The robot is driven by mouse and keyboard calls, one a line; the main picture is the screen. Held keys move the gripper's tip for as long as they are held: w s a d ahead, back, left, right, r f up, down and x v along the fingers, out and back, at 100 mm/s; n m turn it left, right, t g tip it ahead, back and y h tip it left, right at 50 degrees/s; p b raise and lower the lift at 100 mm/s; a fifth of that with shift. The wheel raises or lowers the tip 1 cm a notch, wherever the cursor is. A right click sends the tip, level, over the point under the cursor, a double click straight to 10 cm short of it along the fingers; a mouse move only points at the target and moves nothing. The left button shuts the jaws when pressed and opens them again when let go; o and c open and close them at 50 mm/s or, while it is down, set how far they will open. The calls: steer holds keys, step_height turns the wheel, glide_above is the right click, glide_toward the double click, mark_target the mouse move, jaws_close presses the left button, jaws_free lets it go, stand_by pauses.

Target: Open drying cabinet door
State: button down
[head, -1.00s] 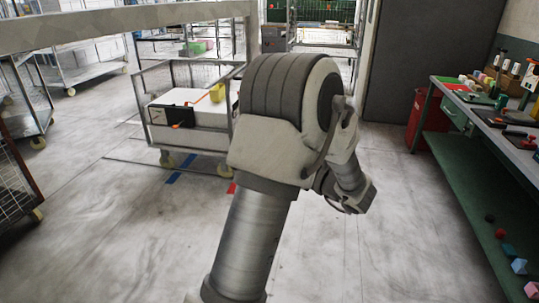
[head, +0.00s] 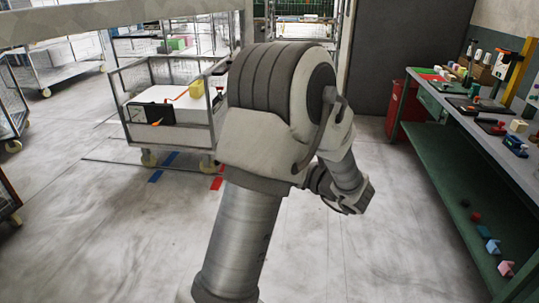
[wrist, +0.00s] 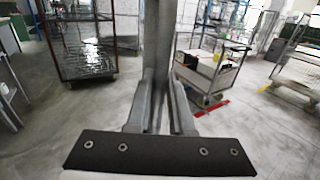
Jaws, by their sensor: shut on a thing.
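In the wrist view my gripper (wrist: 157,122) is shut, with its two grey fingers on either side of a grey upright bar (wrist: 160,45). The bar runs from the top of the picture down between the fingers. It may be a handle or an edge of the drying cabinet door, but I cannot tell which. The cabinet itself is not clearly seen. In the head view my arm fills the middle and my gripper is out of sight.
A wheeled cart (head: 135,68) with a white box (head: 168,110) stands left of my arm in the head view. A green workbench (head: 440,128) with tools is at right, beside a red bin (head: 402,108). A dark grey panel (head: 405,55) stands behind. The wrist view shows a mesh trolley (wrist: 88,62).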

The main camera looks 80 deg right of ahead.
steer(key=c, duration=0.8)
jaws_free()
steer(key=shift+s, duration=0.1)
steer(key=v, duration=1.7)
steer(key=shift+b, duration=0.45)
steer(key=shift+s+a, duration=0.1)
steer(key=shift+a, duration=0.05)
